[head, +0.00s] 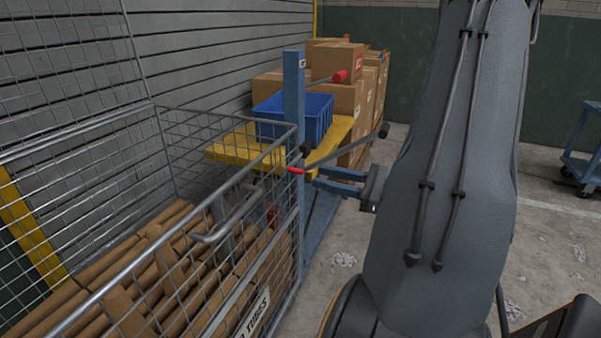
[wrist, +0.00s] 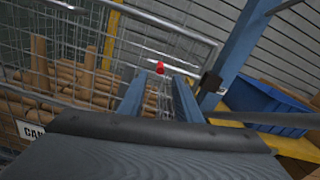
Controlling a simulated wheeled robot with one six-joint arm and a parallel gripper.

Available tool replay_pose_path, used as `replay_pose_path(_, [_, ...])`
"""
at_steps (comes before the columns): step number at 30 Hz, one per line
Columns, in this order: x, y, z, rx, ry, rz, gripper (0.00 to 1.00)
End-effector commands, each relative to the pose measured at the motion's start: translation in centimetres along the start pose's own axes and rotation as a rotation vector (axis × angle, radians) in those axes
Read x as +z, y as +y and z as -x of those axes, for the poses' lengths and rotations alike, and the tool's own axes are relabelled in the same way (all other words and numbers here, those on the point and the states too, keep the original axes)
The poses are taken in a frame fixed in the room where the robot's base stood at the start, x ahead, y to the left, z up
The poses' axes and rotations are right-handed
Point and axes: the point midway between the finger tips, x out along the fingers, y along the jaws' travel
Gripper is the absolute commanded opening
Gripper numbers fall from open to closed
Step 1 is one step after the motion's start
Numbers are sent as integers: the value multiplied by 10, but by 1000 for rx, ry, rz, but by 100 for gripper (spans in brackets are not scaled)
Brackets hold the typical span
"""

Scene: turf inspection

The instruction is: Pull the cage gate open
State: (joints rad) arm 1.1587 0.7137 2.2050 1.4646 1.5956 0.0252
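The wire-mesh cage (head: 150,245) fills the lower left of the head view and holds long brown tubes. Its near mesh side bears a white label (head: 255,313); which panel is the gate is not clear. A small red tip (head: 296,170) sits by the cage's right corner and shows as a red knob in the wrist view (wrist: 160,68). My gripper (head: 317,177) has two blue fingers pointing left at it. In the wrist view my gripper (wrist: 160,84) is open, with an empty gap between the fingers and the red knob just beyond the tips. Contact cannot be told.
A blue post (head: 293,90) and a grey bar with black ends (head: 345,148) stand close to my gripper. Behind are a yellow surface (head: 228,150), a blue bin (head: 312,118) and stacked cartons (head: 350,98). A blue cart (head: 582,165) is far right. Floor between is open.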

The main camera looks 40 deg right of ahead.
Motion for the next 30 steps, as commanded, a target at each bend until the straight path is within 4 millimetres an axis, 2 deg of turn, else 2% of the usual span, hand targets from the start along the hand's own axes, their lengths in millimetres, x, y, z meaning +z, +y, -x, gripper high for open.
replay_pose_path(6, [-1, 0, -34, 1, 0, 0, 31])
replay_pose_path(12, [-1, 0, -56, 1, 1, -1, 31])
replay_pose_path(23, [0, 1, -63, 2, 1, 0, 31])
replay_pose_path(28, [0, 1, -63, 3, 0, 0, 4])
replay_pose_path(29, [0, 1, -63, 3, 0, 0, 0])
replay_pose_path(30, [0, 1, -63, 3, 0, 0, 0])
